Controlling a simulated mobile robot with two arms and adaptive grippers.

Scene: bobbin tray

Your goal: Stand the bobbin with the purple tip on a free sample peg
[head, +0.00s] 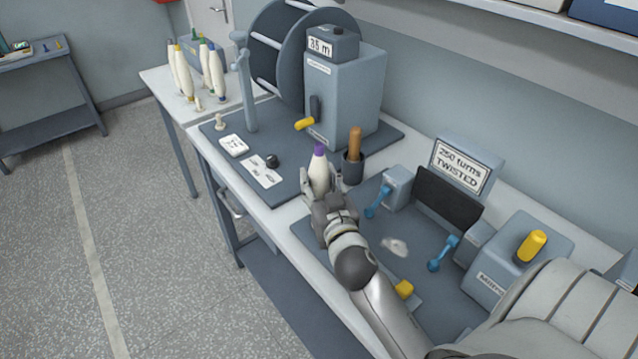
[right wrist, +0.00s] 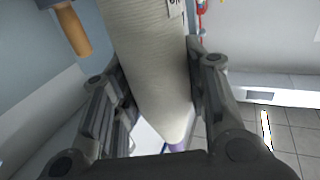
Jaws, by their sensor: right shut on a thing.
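The white bobbin with the purple tip (head: 319,172) stands roughly upright in my right gripper (head: 322,193), above the front edge of the bench. Several other bobbins (head: 184,78) with coloured tips stand on the far left table. A short pale peg (head: 198,105) shows in front of them, and another small pale post (head: 220,122) stands on the reel machine's base. My left gripper is not in view.
The reel machine (head: 344,95) with its big dark wheel stands behind the bobbin. A dark cup with a wooden handle (head: 353,165) is close to its right. A twist tester (head: 462,165) with blue cranks is farther right. Open floor (head: 150,220) lies left.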

